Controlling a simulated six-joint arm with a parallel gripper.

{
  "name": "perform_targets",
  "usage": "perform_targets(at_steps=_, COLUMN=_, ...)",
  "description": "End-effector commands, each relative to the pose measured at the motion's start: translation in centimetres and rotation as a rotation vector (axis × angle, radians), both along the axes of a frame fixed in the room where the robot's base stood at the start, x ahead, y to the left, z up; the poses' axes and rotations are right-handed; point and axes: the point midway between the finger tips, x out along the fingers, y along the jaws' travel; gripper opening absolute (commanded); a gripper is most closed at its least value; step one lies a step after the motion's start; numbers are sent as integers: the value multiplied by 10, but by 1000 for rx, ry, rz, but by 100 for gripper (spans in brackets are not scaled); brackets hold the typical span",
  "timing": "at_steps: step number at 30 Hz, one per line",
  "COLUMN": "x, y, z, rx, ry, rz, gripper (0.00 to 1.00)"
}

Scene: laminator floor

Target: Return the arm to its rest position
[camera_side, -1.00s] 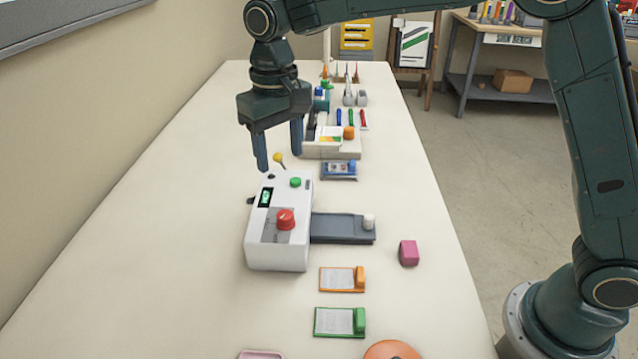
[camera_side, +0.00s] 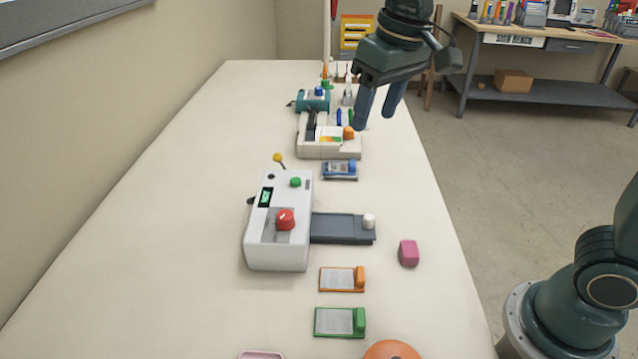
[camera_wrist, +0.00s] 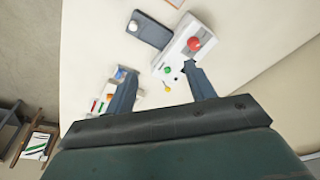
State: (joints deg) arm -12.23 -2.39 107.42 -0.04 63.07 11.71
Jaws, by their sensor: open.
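My gripper (camera_side: 378,112) is open and empty in the side view. It is held in the air over the right part of the table's far half, tilted, with its fingers pointing down. In the wrist view my gripper (camera_wrist: 163,88) shows two spread fingers with nothing between them but the table and parts of the machine. The white laminator (camera_side: 262,245) with a red knob, a green button and a yellow-tipped lever stands below and nearer the side camera, apart from the fingers. It also shows in the wrist view (camera_wrist: 178,48).
A grey tray (camera_side: 338,230) juts from the laminator's right side. A pink block (camera_side: 408,253), an orange-edged card holder (camera_side: 342,279) and a green one (camera_side: 339,321) lie nearby. A blue holder (camera_side: 340,170) and a white organiser (camera_side: 328,150) sit farther back. The table's left side is clear.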

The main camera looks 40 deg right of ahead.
Motion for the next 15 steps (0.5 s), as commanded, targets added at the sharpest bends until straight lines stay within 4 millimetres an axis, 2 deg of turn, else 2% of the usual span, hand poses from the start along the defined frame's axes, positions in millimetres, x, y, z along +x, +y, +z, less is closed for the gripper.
perform_targets(at_steps=8, x=-57, y=-33, z=8, rx=1, ry=-90, rz=-8, gripper=54)
perform_targets(at_steps=15, x=-104, y=-54, z=1, rx=-7, ry=-164, rz=-13, gripper=54)
